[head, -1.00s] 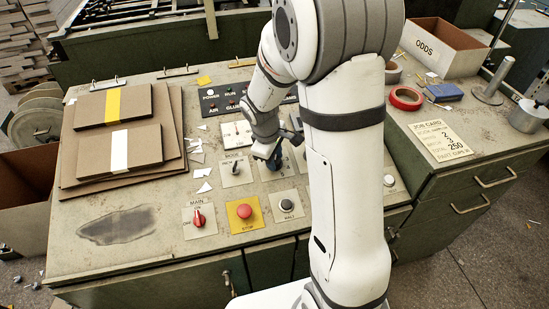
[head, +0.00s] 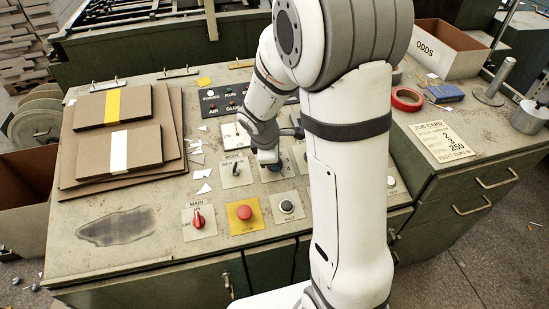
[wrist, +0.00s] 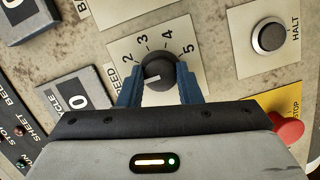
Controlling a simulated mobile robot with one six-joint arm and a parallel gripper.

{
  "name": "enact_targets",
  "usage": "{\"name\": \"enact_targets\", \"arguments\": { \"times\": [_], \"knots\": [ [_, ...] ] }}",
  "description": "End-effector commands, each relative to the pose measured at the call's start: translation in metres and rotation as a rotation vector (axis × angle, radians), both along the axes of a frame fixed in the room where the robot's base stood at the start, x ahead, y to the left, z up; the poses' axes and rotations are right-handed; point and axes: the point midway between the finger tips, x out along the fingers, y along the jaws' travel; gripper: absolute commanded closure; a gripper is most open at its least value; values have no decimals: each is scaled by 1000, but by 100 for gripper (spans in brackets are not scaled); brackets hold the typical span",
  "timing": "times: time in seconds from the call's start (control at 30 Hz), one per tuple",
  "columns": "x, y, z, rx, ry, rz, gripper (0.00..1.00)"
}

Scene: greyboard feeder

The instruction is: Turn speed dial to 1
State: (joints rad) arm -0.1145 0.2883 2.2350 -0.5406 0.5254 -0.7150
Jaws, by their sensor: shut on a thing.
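The speed dial (wrist: 157,66) is a round black knob on a cream plate (wrist: 172,25) in the wrist view. The numbers 2, 3, 4 and 5 show in an arc around it; the 1 is not visible. A short white mark on the knob faces the gripper side, away from those numbers. My gripper (wrist: 158,82) has its two blue fingers on either side of the knob, shut on it. In the head view my gripper (head: 273,164) is down at the panel, and its fingers and my arm hide most of the dial.
The mode switch (head: 236,170) is left of the dial. The red main switch (head: 198,219), red stop button (head: 244,212) and halt button (head: 287,206) are in front. Stacked boards (head: 120,150) lie left. In the wrist view, the halt button (wrist: 269,38) and red stop button (wrist: 287,127) are nearby.

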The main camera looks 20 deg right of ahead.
Motion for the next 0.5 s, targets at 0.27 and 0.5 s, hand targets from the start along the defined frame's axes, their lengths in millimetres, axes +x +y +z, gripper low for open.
{"name": "enact_targets", "arguments": {
  "times": [0.27, 0.5],
  "knots": [
    [1, 0, 1, 0, -2, 3, 67],
    [0, 0, 0, 0, -1, 1, 47]
  ]
}}
